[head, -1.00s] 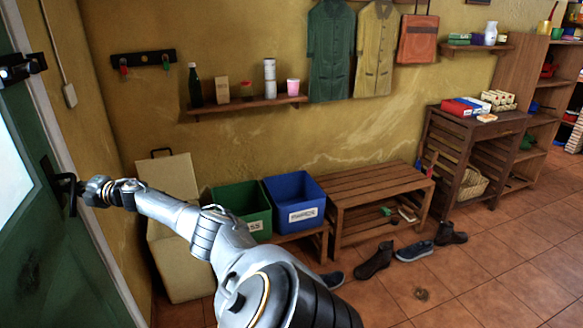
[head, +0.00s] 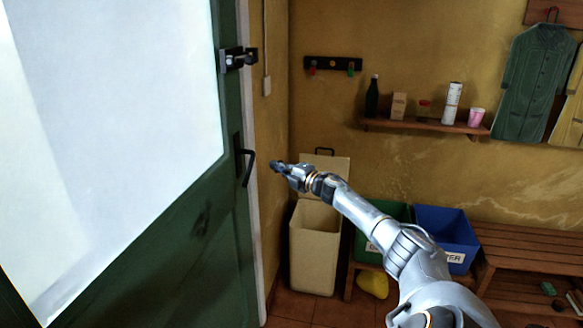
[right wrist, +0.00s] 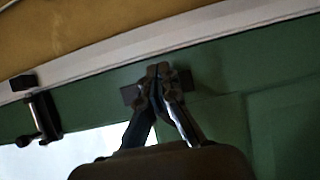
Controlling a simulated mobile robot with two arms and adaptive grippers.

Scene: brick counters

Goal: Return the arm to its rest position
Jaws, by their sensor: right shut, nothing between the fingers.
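My right gripper (head: 280,167) is shut and empty at the end of my extended right arm in the head view. It is in the air just right of the black door handle (head: 246,165), with a small gap between them. The green door (head: 190,240) with a bright glass pane fills the left of the head view. In the right wrist view the shut fingers (right wrist: 158,75) point at the green door and cover part of a dark plate on it. My left gripper is not in view.
A cream bin (head: 315,250) with its lid raised stands behind my arm. A green crate (head: 385,220) and a blue crate (head: 450,230) are beside it, near a slatted bench (head: 520,250). A wall shelf (head: 425,126) holds a bottle, a box and cups. A dark latch (head: 238,59) is higher on the door.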

